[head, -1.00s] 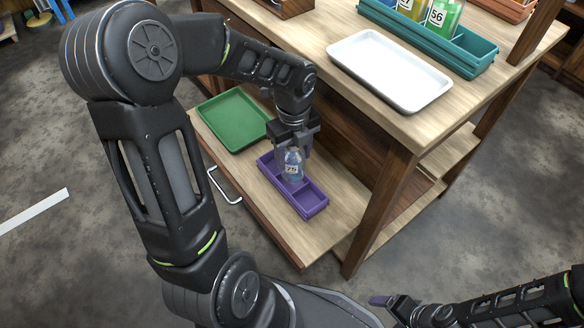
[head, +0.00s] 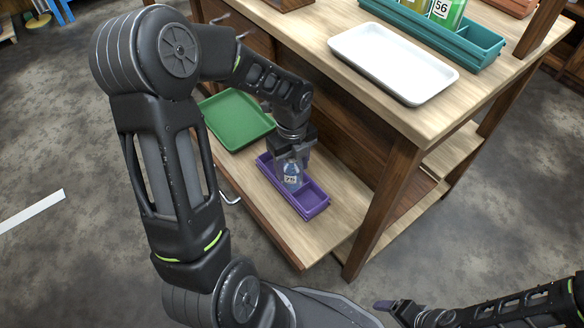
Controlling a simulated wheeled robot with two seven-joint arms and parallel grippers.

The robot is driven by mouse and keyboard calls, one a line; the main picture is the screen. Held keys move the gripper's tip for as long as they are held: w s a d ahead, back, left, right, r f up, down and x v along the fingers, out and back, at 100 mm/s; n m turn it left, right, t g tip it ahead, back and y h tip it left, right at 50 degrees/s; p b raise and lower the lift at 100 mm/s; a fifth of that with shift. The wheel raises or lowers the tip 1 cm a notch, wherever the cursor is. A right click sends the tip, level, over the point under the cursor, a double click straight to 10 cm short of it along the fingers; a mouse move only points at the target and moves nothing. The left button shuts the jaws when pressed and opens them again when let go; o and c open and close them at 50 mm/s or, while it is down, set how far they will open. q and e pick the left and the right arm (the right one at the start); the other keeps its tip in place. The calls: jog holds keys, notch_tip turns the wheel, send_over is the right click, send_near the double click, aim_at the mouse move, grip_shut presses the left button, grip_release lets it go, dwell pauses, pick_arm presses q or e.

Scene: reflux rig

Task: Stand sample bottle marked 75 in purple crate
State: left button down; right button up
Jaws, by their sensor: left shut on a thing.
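The sample bottle marked 75 (head: 292,179) is a small clear bottle with bluish contents and a white label. My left gripper (head: 291,158) is shut on its upper part from above and holds it upright. The bottle is at the purple crate (head: 314,204), over or inside its middle part. I cannot tell whether its base touches the crate floor. The crate's near compartment looks empty; the far end is partly hidden by the gripper. My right gripper (head: 388,305) is low at the bottom edge, away from the crate, and its jaw opening is unclear.
The crate stands on a low pulled-out wooden board (head: 285,228) beside a green tray (head: 238,118). The worktop above holds a white tray (head: 392,63) and a teal crate (head: 473,48) with bottles, one marked 56 (head: 440,9). A table leg (head: 378,215) stands right of the board.

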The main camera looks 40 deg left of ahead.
pick_arm(q)
jog(key=shift+f, duration=0.1)
jog(key=c, duration=0.6)
grip_release()
jog(key=shift+o, duration=0.2)
notch_tip(320, 180, up, 12)
jog(key=p, duration=0.4)
